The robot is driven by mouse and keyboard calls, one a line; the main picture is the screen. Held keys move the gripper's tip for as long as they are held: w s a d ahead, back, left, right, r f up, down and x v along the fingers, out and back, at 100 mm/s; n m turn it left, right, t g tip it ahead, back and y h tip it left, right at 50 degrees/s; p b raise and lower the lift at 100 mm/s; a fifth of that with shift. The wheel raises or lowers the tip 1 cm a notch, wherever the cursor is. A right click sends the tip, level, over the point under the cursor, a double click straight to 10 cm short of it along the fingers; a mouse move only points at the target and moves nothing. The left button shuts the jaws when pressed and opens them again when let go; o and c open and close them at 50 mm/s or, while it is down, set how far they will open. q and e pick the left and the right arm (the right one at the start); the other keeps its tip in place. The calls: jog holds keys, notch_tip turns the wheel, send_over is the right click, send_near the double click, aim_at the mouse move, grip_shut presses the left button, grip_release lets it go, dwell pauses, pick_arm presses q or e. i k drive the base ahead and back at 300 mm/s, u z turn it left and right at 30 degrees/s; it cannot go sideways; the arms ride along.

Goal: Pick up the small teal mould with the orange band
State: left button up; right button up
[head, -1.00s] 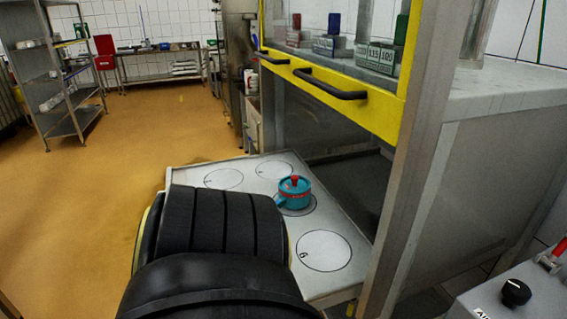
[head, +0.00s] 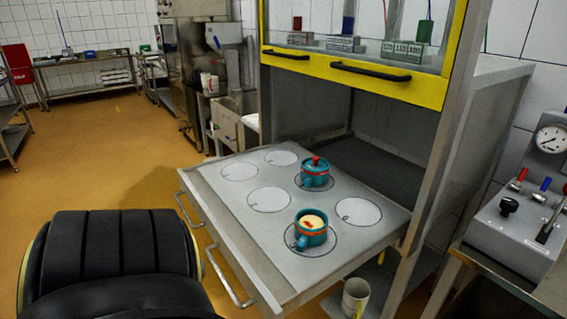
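Two teal moulds stand on the pull-out shelf (head: 225,207) in the head view. The rear mould (head: 314,178) has an orange-red band and a teal lid with a red knob, and stands on a marked circle. The front mould (head: 312,238) has an orange band round its rim, a side handle and a pale yellow filling showing at the top. It stands upright on another circle near the shelf's front right. They look similar in size, so I cannot tell which is the small one. A black padded link of mine is at the lower left, apart from both. Neither gripper shows.
Empty marked circles fill the rest of the shelf, which has a metal handle (head: 228,275) on its front edge. A yellow-framed cabinet (head: 362,79) hangs above it. A pale cup (head: 355,296) stands below the shelf. A control box (head: 520,222) is at right.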

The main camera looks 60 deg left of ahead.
aim_at(306, 236)
jog(key=u, duration=1.4)
